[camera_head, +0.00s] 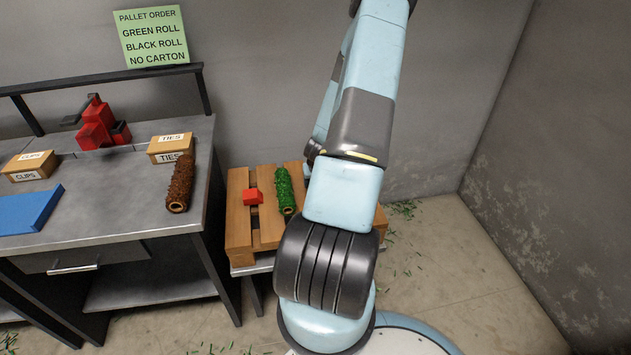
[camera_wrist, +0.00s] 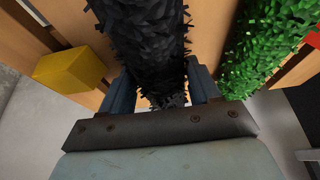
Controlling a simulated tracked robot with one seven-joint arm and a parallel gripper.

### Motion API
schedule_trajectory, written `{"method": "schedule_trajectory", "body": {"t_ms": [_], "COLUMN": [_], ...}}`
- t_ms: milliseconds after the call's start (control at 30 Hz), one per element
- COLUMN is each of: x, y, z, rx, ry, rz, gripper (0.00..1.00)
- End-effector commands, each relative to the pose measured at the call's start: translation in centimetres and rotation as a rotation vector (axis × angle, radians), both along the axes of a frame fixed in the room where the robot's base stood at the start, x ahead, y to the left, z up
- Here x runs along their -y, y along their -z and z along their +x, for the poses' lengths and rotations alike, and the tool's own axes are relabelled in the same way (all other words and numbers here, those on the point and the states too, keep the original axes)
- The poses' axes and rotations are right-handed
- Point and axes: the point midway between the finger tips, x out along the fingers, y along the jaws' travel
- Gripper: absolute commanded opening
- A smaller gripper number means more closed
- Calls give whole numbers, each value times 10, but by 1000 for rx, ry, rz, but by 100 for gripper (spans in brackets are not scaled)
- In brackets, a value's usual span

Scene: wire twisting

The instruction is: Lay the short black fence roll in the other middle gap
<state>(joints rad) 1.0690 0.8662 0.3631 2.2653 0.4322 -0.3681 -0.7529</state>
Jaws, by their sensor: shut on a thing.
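The short black fence roll (camera_wrist: 150,40) fills the middle of the wrist view, pointing away from me. My gripper (camera_wrist: 162,88) is shut on it, with one finger along each side. The wooden pallet (camera_head: 238,225) stands right of the workbench, and its boards (camera_wrist: 92,42) show beneath the roll. I cannot tell whether the roll touches them. The green roll (camera_head: 284,190) lies lengthwise on the pallet, and in the wrist view it is to the right (camera_wrist: 262,50). My arm hides the black roll, my gripper and the pallet's right part in the head view.
A red block (camera_head: 253,197) sits left of the green roll. A yellow block (camera_wrist: 70,68) is left of the black roll. The workbench (camera_head: 120,215) holds a brown roll (camera_head: 180,185), boxes, a blue slab and a red tool. A green order note (camera_head: 151,37) hangs behind.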

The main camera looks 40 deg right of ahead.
Motion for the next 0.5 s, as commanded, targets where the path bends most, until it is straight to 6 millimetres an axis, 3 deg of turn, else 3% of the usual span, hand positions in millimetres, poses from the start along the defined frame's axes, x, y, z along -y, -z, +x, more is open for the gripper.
{"method": "schedule_trajectory", "body": {"t_ms": [500], "x": [0], "y": [11], "z": [0], "rx": [0], "ry": [-2], "rz": [-1], "gripper": [27]}}
